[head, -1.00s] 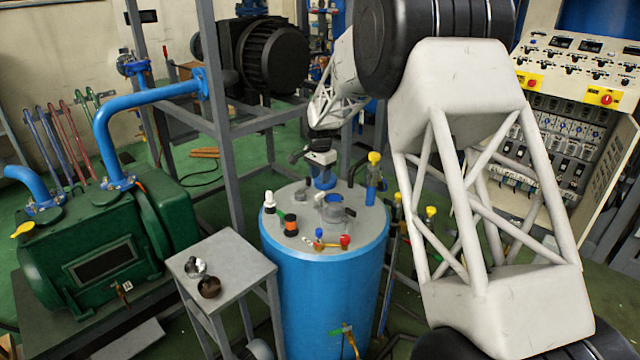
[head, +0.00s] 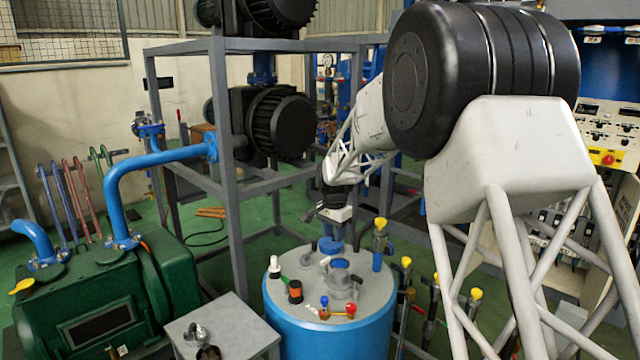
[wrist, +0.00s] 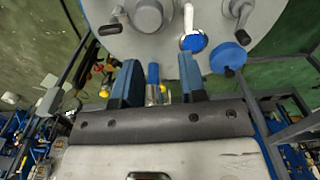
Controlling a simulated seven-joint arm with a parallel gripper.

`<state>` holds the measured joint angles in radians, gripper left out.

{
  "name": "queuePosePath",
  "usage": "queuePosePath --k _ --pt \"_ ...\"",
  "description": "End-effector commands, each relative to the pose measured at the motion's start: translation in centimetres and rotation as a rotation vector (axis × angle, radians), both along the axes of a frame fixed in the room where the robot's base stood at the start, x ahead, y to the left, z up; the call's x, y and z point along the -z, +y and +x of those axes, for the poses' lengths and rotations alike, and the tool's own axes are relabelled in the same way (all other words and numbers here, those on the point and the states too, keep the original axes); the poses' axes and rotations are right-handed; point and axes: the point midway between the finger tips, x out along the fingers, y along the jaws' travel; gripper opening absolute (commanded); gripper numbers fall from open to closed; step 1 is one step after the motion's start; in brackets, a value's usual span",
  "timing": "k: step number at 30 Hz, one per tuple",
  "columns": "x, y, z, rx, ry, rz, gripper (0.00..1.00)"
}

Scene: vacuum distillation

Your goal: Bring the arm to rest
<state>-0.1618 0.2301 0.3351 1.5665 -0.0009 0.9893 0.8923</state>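My gripper (head: 326,212) hangs above the back part of the blue tank's grey lid, seen small in the head view. In the wrist view, its two blue fingers (wrist: 157,72) are spread apart, with nothing visibly held. A blue and yellow fitting (wrist: 154,84) shows in the gap between them, seemingly beyond the fingers. The blue tank (head: 330,334) stands upright, with several fittings on its lid. My arm's white lattice links fill the right side of the head view.
A small grey table (head: 235,332) holding two small round parts stands left of the tank. A green machine (head: 75,305) with a blue pipe (head: 110,200) is at far left. A grey frame (head: 226,120) carries black motors behind. A control panel (head: 610,130) stands at right.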

Motion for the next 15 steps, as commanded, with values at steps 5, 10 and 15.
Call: queuePosePath --k 5,10,15 --pt "-3.4 -1.9 -4.0 -0.054 -0.020 0.000 0.38" --pt "-6.0 -3.5 -8.0 -0.110 -0.036 -0.001 0.38" --pt "-8.2 -5.1 -12.1 -0.165 -0.053 -0.005 0.38"
